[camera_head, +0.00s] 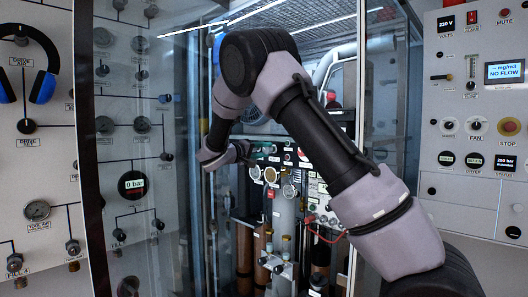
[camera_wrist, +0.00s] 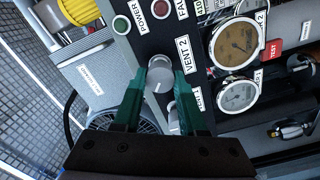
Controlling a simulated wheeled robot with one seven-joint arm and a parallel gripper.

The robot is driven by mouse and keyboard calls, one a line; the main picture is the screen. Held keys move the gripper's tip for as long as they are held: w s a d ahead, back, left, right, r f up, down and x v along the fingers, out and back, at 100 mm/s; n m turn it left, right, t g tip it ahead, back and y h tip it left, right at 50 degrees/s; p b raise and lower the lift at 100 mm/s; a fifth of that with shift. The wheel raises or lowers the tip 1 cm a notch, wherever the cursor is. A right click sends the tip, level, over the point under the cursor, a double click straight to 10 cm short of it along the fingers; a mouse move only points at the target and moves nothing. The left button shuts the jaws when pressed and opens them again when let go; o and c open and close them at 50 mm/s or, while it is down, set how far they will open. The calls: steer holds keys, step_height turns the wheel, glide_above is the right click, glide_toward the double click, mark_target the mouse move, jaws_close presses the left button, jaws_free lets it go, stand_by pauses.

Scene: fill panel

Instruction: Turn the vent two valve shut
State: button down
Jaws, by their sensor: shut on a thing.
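The vent two valve is a round silver-grey knob (camera_wrist: 159,76) on a dark panel, beside the white "VENT 2" label (camera_wrist: 187,55) in the wrist view. My gripper (camera_wrist: 159,82) has its two green fingers on either side of this knob, shut on it at the fingertips. A second knob (camera_wrist: 173,117), near a partly covered vent label, shows lower between the fingers and is partly hidden. In the head view my gripper (camera_head: 256,151) is at the panel inside the glazed enclosure, and I cannot make out the vent two knob there.
Two round gauges (camera_wrist: 236,42) are right of the label in the wrist view. A green button (camera_wrist: 121,25) and a red one sit above the knob. In the head view, a glass panel (camera_head: 150,100) stands left of my arm and a control panel (camera_head: 470,150) stands right.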

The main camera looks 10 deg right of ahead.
steer(key=m, duration=0.5)
steer(key=shift+m, duration=0.3)
steer(key=shift+s+m, duration=0.1)
steer(key=shift+m, duration=2.1)
steer(key=shift+c, duration=2.4)
jaws_free()
steer(key=v, duration=1)
steer(key=shift+s+a, duration=0.2)
steer(key=shift+a, duration=0.1)
